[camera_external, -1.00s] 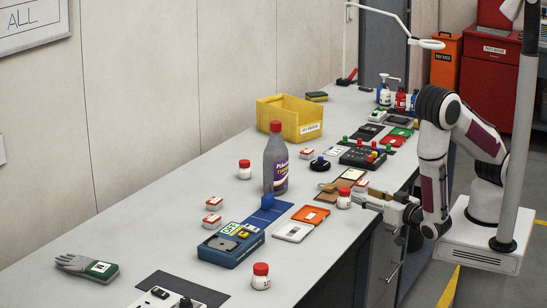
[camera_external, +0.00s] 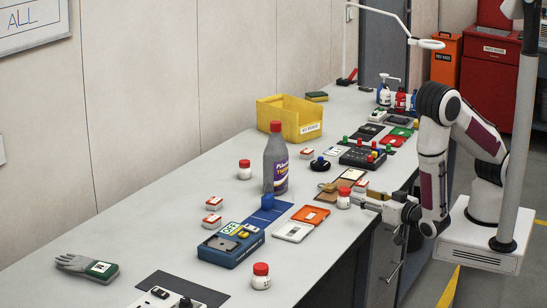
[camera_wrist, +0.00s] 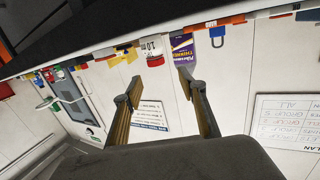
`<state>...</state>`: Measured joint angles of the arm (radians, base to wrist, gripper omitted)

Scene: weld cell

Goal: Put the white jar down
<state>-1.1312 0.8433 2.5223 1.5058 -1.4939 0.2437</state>
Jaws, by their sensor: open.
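A white jar (camera_external: 344,201) with a red lid stands upright on the bench near its front edge, just left of my gripper (camera_external: 361,199). My gripper is open, its fingers pointing at the jar from the bench's front side. In the wrist view, a white jar (camera_wrist: 154,46) with a red lid shows beyond and between the open fingertips of my gripper (camera_wrist: 160,77), with nothing held. That view is turned over, so the jar seems to hang from the bench. Two more white jars with red lids stand further left (camera_external: 244,172) and at the front (camera_external: 261,280).
A grey bottle (camera_external: 275,165) with a red cap stands behind the jar. An orange case (camera_external: 310,215), a brown board (camera_external: 332,190) and a blue box (camera_external: 230,246) lie around it. A yellow bin (camera_external: 290,120) stands further back.

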